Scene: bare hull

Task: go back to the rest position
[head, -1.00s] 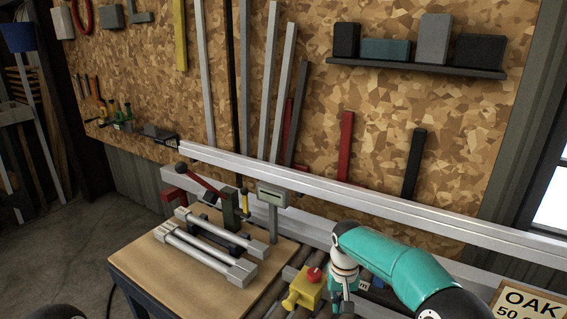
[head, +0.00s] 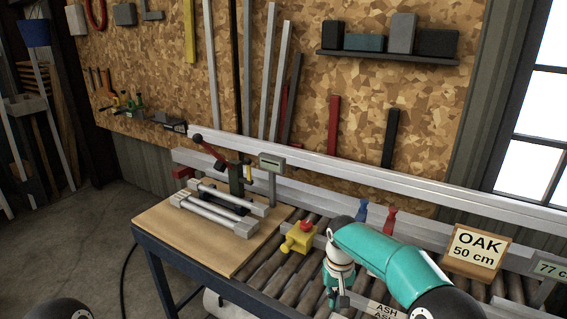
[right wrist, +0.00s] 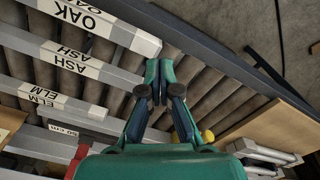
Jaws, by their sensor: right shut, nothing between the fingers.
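My right gripper (head: 334,300) hangs from my teal arm above the roller bed, right of the yellow box with the red button. In the right wrist view its two fingers (right wrist: 158,88) are closed together with nothing between them. The fingertips are over the dark rollers. My left gripper does not show in either view; only a dark rounded part of me shows at the bottom left of the head view.
A wooden board (head: 175,240) carries silver bars (head: 215,215) and a red-handled clamp. The yellow box (head: 299,240) stands on the rollers (head: 265,275). An OAK sign (head: 477,252) stands at the right. Labelled bars (right wrist: 75,60) cross the rollers.

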